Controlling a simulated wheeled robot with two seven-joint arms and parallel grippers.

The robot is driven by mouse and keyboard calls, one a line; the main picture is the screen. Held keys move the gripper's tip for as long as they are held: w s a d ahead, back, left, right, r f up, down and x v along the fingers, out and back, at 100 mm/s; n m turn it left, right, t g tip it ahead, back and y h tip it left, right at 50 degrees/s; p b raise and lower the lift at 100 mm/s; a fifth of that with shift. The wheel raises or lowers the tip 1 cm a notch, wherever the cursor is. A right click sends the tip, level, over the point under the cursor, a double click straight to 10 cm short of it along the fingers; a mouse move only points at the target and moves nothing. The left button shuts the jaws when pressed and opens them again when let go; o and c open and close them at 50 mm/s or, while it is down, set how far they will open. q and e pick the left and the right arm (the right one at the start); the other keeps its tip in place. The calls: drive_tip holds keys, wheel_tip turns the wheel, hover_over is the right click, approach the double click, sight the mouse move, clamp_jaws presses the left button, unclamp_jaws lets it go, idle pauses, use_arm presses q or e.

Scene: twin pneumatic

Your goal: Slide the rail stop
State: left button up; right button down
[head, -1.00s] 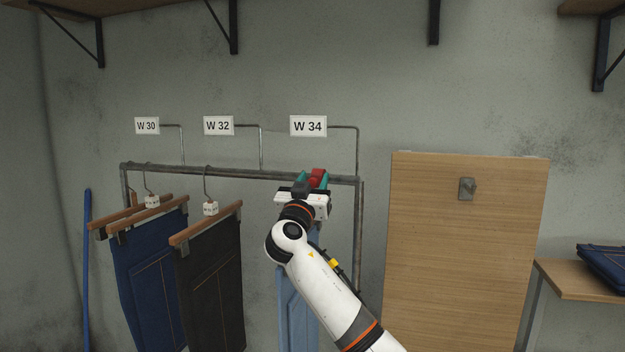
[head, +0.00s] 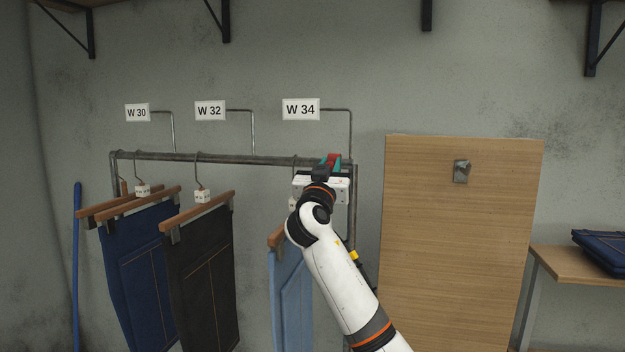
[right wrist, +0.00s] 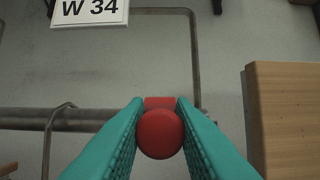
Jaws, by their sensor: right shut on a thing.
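The red rail stop (right wrist: 160,133) is a round-ended red piece. It sits between the teal fingers of my right gripper (right wrist: 160,118), which is shut on it. In the head view the rail stop (head: 333,158) shows as a small red patch near the right end of the grey clothes rail (head: 230,159), with my right gripper (head: 331,164) around it. The lower part of the stop is hidden by my wrist. My left gripper is not in view.
Dark blue trousers (head: 145,262), black trousers (head: 203,280) and light blue jeans (head: 291,300) hang from the rail. Signs W 30 (head: 137,113), W 32 (head: 210,111) and W 34 (head: 301,109) stand above it. A wooden panel (head: 455,250) with a metal hook stands right of the rail.

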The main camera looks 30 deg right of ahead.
drive_tip(key=shift+s+d, duration=0.25)
drive_tip(key=shift+s, duration=0.1)
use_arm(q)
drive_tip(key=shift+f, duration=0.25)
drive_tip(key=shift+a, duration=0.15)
use_arm(e)
drive_tip(key=c, duration=1.3)
unclamp_jaws()
drive_tip(key=shift+a, duration=0.1)
drive_tip(key=shift+o, duration=0.2)
use_arm(q)
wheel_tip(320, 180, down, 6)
drive_tip(key=b, duration=0.5)
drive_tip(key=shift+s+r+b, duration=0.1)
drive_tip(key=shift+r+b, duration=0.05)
drive_tip(key=shift+b, duration=0.15)
use_arm(e)
drive_tip(key=v, duration=1.2)
drive_tip(key=shift+f, duration=0.1)
